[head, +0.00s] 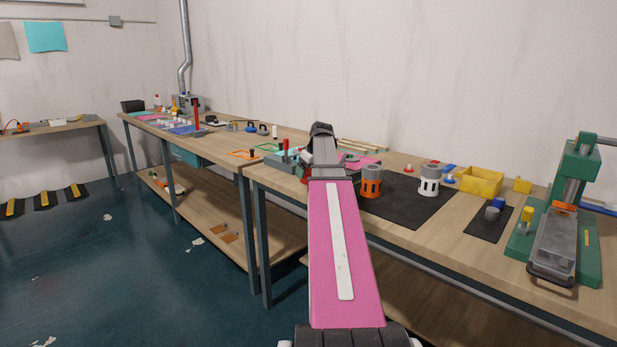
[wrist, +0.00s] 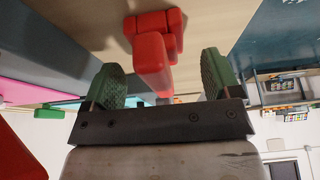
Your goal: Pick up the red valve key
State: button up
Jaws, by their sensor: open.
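A red piece (wrist: 152,62), which looks like the valve key, shows in the wrist view with a thick rounded end and a narrower shaft. My gripper (wrist: 160,66) is open, its green ribbed pads on either side of the red piece. I see gaps on both sides, and neither pad clearly touches it. In the head view a small red upright part (head: 285,148) stands just left of the end of my arm; I cannot tell whether it is the same piece. My pink arm hides much of that spot, and my fingers are not clear there.
An orange-and-grey cylinder (head: 371,182) and a white one (head: 430,180) stand on a black mat (head: 400,214) right of my arm. A yellow bin (head: 480,181) and a green press (head: 568,225) are farther right. A red post (head: 196,116) stands at the far left.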

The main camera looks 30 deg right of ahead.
jog(key=shift+x, duration=0.85)
jog(key=c, duration=1.1)
jog(key=shift+r, duration=0.15)
